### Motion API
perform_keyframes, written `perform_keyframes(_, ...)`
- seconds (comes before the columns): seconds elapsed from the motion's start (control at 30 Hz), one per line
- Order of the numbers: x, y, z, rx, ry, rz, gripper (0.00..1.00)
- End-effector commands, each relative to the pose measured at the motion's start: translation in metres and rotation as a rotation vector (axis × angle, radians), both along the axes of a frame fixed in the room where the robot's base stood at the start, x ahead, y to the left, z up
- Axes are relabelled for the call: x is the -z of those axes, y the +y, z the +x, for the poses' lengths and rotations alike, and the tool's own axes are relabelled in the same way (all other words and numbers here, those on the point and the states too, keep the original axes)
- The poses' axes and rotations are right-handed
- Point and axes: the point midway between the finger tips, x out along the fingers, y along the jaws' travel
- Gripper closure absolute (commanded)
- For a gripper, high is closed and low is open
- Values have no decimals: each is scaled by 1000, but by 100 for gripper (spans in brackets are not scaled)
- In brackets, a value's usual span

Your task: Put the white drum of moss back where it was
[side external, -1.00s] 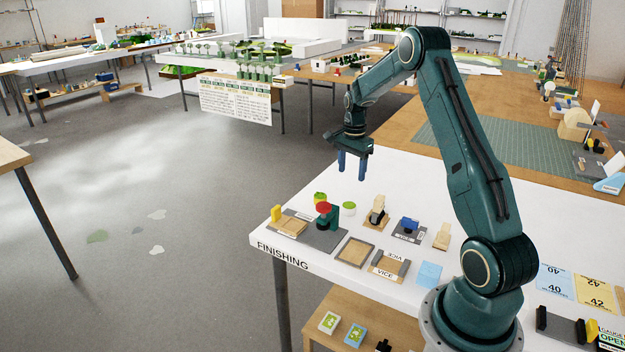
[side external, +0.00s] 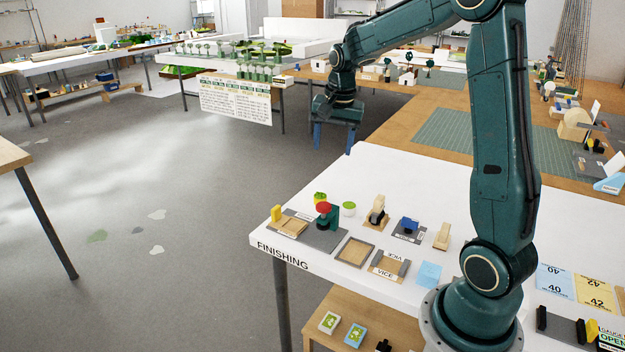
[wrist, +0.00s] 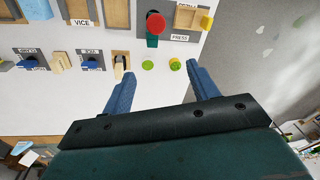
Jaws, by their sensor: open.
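A small white drum with a green moss top (side external: 349,208) stands upright on the white finishing bench (side external: 480,185), right of a yellow-sided drum with a green top (side external: 320,198). In the wrist view the white drum (wrist: 147,65) and the yellow-sided drum (wrist: 174,64) show between my fingertips, some way beyond them. My gripper (side external: 334,147) is open and empty, high up near the bench's far left edge, well away from both drums. Its two blue fingers also show in the wrist view (wrist: 159,72).
A press with a red knob (side external: 324,210) stands close to the drums. A wooden clamp (side external: 377,212), a blue-topped fixture (side external: 409,229), a vice (side external: 388,265) and an empty wooden tray (side external: 355,252) are nearby. The bench behind the drums is clear.

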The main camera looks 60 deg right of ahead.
Motion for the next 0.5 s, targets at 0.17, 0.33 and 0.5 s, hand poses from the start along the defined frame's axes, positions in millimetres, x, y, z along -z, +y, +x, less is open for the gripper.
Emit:
perform_keyframes(0.17, -32, 46, -22, -188, -40, -43, 41)
perform_keyframes(0.33, -52, 85, -48, -362, -75, -84, 41)
perform_keyframes(0.5, -66, 119, -78, -536, -111, -127, 41)
